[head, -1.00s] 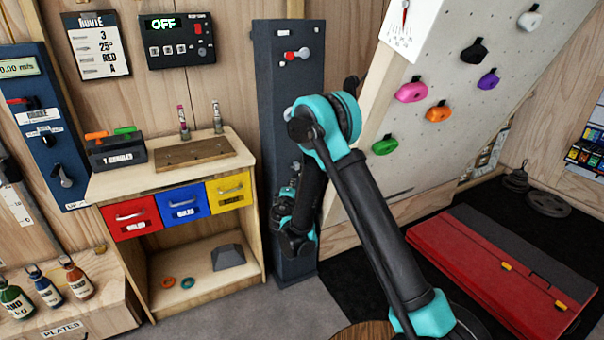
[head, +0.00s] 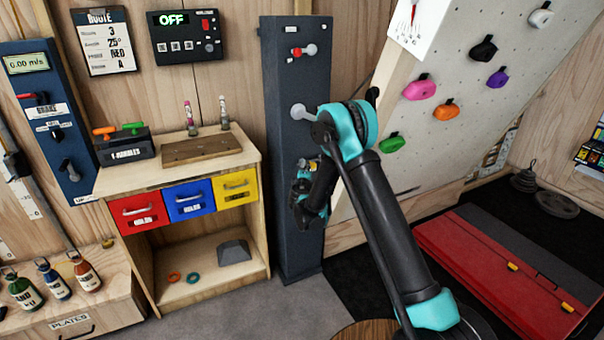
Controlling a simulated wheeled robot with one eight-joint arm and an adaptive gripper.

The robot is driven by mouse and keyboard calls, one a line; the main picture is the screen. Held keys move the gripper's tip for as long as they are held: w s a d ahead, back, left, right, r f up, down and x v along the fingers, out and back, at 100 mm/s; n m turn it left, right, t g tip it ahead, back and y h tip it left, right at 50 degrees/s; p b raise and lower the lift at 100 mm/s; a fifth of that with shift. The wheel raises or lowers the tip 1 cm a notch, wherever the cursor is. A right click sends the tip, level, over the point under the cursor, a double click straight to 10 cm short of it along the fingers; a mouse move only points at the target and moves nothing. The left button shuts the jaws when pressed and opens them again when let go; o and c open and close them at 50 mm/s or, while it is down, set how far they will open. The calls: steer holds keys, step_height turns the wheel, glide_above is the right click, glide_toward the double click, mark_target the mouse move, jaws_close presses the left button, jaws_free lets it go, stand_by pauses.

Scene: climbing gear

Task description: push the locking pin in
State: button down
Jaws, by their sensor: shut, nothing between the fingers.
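A dark blue upright column (head: 282,200) stands between the drawer cabinet and the climbing wall. A red-and-grey knob (head: 303,51) is near its top and a grey round-headed knob (head: 303,111) is at mid-height. My gripper (head: 304,168) is small and dark in front of the column, close to the yellow part and below the grey knob. It looks shut and empty. Contact cannot be made out.
The drawer cabinet (head: 182,283) stands left of the column, with bottles and a wooden board on top. The tilted climbing wall (head: 455,135) rises close on the right. A red folded mat (head: 480,270) lies at the lower right. Grey floor is open in front of the column.

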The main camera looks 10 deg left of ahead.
steer(key=shift+w+d, duration=0.25)
steer(key=shift+d, duration=0.05)
steer(key=w+d, duration=0.1)
steer(key=d, duration=0.1)
steer(key=w+d, duration=0.1)
steer(key=shift+w+d, duration=0.3)
steer(key=shift+d, duration=0.05)
stand_by(0.3)
